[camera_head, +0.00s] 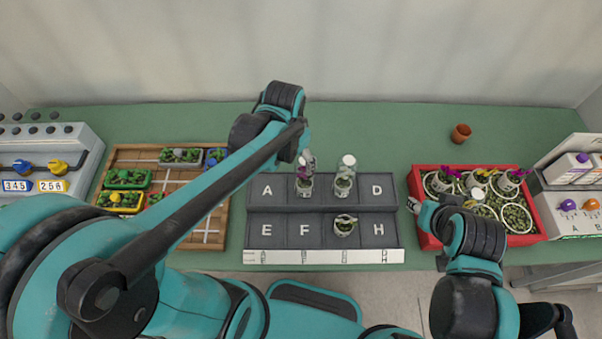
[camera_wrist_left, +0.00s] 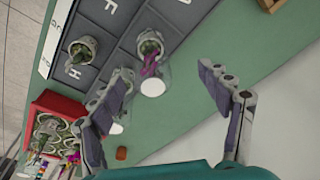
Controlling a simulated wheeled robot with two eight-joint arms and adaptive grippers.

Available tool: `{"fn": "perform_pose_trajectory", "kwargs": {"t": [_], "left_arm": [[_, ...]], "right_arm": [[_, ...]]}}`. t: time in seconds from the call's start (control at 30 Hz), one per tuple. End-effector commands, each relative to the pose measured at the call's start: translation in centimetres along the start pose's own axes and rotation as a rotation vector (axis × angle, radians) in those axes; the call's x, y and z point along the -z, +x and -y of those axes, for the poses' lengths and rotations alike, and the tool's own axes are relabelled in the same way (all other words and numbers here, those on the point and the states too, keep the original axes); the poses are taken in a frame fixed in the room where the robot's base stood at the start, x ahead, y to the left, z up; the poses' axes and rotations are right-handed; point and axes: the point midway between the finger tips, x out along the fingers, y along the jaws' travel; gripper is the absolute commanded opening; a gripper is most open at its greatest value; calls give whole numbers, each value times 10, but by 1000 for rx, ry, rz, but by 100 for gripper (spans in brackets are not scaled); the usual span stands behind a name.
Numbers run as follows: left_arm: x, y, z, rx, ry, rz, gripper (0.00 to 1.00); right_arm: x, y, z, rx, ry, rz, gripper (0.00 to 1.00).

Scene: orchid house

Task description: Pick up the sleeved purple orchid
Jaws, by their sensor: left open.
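The sleeved purple orchid (camera_head: 304,186) stands in a pot in the back row of the dark lettered mat (camera_head: 262,229), right of the A. In the left wrist view its magenta bloom (camera_wrist_left: 150,66) shows inside a clear sleeve, with a pale disc at the sleeve's end. My left gripper (camera_wrist_left: 164,70) is open and empty, its fingers spread above and behind this orchid. In the head view my left wrist hides most of that gripper. My right gripper (camera_head: 418,205) is at the red crate's left side; its fingers are too small to read.
A pot with a white top (camera_head: 344,184) stands close right of the orchid, and another pot (camera_head: 345,226) before it. The red crate (camera_head: 428,243) holds several pots. A wooden tray (camera_head: 190,241) lies left. A terracotta pot (camera_head: 460,133) stands behind. The back bench is otherwise clear.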

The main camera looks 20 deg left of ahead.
Motion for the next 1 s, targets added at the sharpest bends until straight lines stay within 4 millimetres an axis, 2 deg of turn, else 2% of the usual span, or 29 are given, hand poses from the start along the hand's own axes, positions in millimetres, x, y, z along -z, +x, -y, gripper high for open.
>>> {"fn": "perform_pose_trajectory", "kwargs": {"t": [0.03, 0.1, 0.3, 0.57, 0.83, 1.0], "left_arm": [[10, -1, 0, -14, 32, 35, 77], [16, 5, -1, -31, 73, 78, 77], [24, 19, -4, -61, 138, 147, 77], [20, 50, -6, -65, 147, 156, 77], [16, 88, -12, -64, 145, 155, 77], [14, 98, -13, -64, 144, 154, 77]], "right_arm": [[7, -10, 0, 0, 0, 0, 40], [11, -16, 0, 0, 0, 0, 40], [15, -22, 0, 0, 0, 0, 40], [10, -15, 0, 0, 0, 0, 40], [4, -5, 0, 0, 0, 0, 40], [2, -4, 0, 0, 0, 0, 40]]}}
